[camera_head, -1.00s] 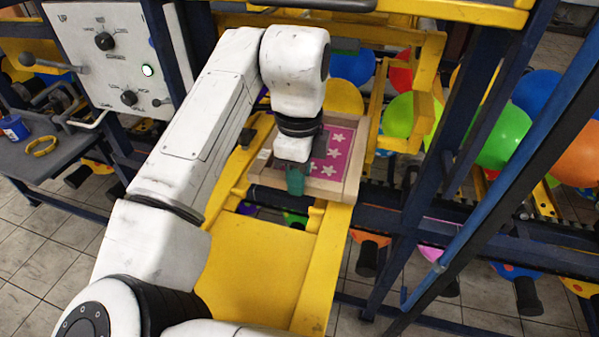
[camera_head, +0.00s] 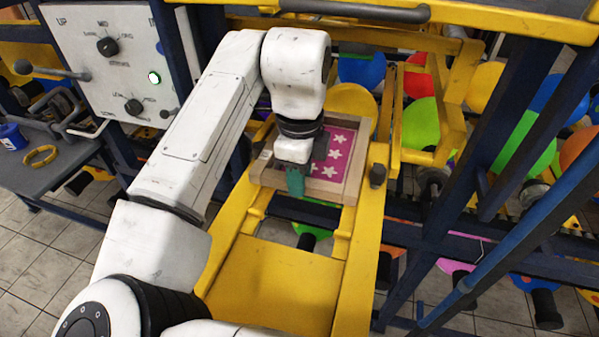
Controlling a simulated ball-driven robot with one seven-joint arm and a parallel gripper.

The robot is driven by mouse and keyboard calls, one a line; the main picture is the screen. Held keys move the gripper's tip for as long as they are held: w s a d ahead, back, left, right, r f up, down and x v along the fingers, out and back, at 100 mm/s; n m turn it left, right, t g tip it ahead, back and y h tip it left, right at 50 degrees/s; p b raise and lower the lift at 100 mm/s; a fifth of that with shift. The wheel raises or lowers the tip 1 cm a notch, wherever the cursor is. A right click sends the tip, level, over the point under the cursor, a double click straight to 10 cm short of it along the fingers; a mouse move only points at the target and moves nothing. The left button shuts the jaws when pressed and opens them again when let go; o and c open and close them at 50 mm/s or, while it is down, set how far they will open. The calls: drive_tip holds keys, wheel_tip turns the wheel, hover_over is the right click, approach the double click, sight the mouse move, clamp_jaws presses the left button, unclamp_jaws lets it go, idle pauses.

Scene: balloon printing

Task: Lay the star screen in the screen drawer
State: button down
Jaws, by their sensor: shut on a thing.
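The star screen (camera_head: 334,160) is a wooden frame around a magenta field with white stars. It lies over the yellow screen drawer (camera_head: 275,277), between the drawer's side rails at its far part. My gripper (camera_head: 295,182) is shut on the near edge of the star screen's frame, with its teal fingers pointing down. My wrist and arm cover the left part of the screen. I cannot tell whether the frame rests fully on the drawer's ledges.
A control panel (camera_head: 105,60) with knobs stands at the upper left. A grey side table (camera_head: 50,170) holds a blue cup (camera_head: 11,137) and a yellow ring (camera_head: 40,156). Blue posts (camera_head: 525,110) and several balloons (camera_head: 425,122) are on the right. A yellow beam crosses the top.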

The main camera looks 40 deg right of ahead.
wheel_tip(320, 180, down, 7)
drive_tip(key=b, duration=0.4)
drive_tip(key=shift+f+b, duration=0.2)
drive_tip(key=shift+b, duration=0.1)
drive_tip(key=shift+f, duration=0.1)
idle(1.4)
drive_tip(key=c, duration=0.8)
unclamp_jaws()
wheel_tip(320, 180, up, 8)
drive_tip(key=shift+f+b, duration=0.25)
drive_tip(key=shift+b, duration=0.3)
drive_tip(key=shift+s+f, duration=0.1)
